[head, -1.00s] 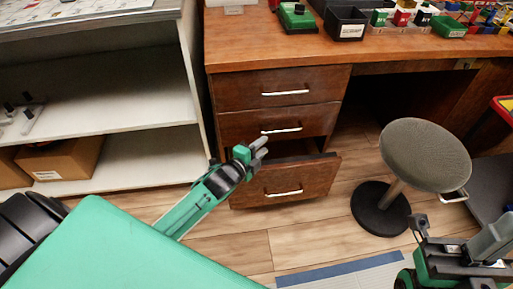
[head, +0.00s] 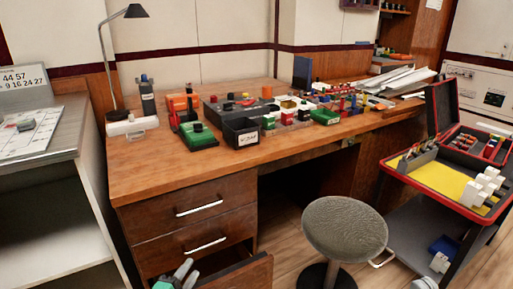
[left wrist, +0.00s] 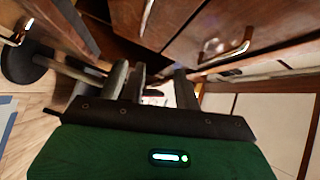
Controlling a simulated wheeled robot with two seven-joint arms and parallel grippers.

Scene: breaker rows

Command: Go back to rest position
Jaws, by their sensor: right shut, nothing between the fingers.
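My left gripper (head: 184,274) shows at the bottom edge of the head view, in front of the desk drawers. In the left wrist view its fingers (left wrist: 160,88) stand apart with nothing visible between them. The lowest drawer (head: 245,274) of the wooden desk stands partly pulled out, close beside the left gripper. The two drawers above it look shut.
A round grey stool (head: 345,228) stands before the knee space. The wooden desktop (head: 145,172) holds a lamp, bins and coloured parts. A cart (head: 455,222) with an open red-edged case stands at right. A white shelf (head: 50,205) stands at left.

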